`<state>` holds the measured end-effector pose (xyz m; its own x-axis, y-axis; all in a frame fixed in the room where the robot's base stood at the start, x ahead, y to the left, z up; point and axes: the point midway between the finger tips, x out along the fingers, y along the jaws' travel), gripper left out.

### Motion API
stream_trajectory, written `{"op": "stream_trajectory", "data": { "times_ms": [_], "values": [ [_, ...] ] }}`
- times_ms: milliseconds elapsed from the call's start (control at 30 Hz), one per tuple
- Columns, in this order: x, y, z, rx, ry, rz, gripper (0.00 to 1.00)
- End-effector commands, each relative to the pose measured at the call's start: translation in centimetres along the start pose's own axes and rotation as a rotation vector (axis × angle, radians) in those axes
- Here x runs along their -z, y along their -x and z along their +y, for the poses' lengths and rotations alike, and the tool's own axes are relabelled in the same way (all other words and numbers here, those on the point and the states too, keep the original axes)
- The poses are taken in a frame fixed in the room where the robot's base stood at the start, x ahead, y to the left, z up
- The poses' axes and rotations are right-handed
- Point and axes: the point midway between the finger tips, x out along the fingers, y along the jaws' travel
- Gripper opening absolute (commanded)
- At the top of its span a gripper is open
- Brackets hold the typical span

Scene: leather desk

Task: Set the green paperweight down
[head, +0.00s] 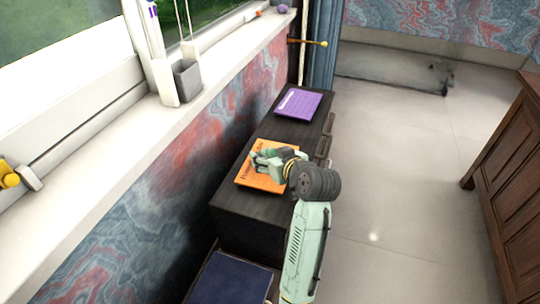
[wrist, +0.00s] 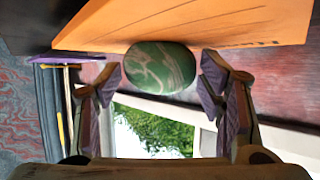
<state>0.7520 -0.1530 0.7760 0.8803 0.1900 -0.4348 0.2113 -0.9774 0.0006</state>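The green paperweight (wrist: 160,68), a rounded stone with pale swirls, shows in the wrist view against the face of an orange book (wrist: 200,28). It sits between the fingertips of my gripper (wrist: 158,82), with a narrow gap on each side. The fingers are open and do not appear to touch it. In the head view my gripper (head: 259,159) is low over the orange book (head: 262,182) on the dark desk (head: 232,211). I cannot make out the paperweight there; the gripper seems to hide it.
A purple book (head: 298,104) lies farther back on the desk. A dark blue seat (head: 232,280) stands at the near end. The window sill (head: 120,150) runs along the left. A wooden cabinet (head: 515,170) is at right, with clear floor (head: 400,190) between.

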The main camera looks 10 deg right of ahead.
Motion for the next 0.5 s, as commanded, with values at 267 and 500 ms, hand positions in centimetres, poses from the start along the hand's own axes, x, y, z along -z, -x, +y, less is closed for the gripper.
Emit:
{"op": "stream_trajectory", "data": {
  "times_ms": [267,500],
  "values": [
    [0.03,0.01,0.01,0.000,0.000,0.000,0.74],
    [0.58,0.30,0.04,-0.001,0.001,0.001,0.74]
  ]
}}
